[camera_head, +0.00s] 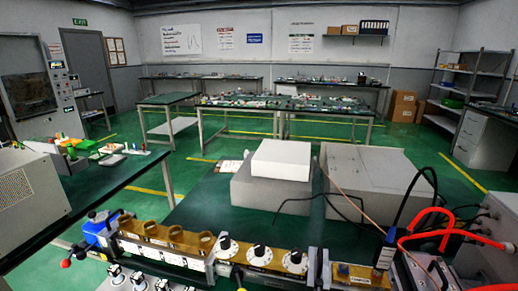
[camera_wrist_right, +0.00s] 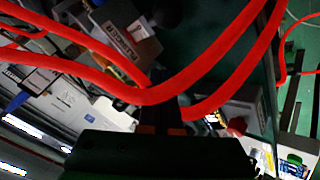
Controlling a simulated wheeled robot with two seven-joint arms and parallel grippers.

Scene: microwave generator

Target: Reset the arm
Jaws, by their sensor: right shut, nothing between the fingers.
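My right gripper (camera_wrist_right: 160,122) shows in the right wrist view as a dark body at the bottom with two short dark fingers close together. It is shut and empty. Thick red hoses (camera_wrist_right: 150,95) pass across the view in front of the fingertips and partly hide what lies beyond. No gripper can be made out clearly in the head view. The brass-coloured waveguide assembly (camera_head: 165,232) lies along the front of the table there, with several black-and-white knobs.
Red hoses (camera_head: 440,238) and black cables loop at the right front, beside a grey box (camera_head: 490,228). A white box (camera_head: 281,159) sits on a grey unit (camera_head: 262,190), with another grey unit (camera_head: 372,172) to its right. A side bench (camera_head: 110,176) stands at left.

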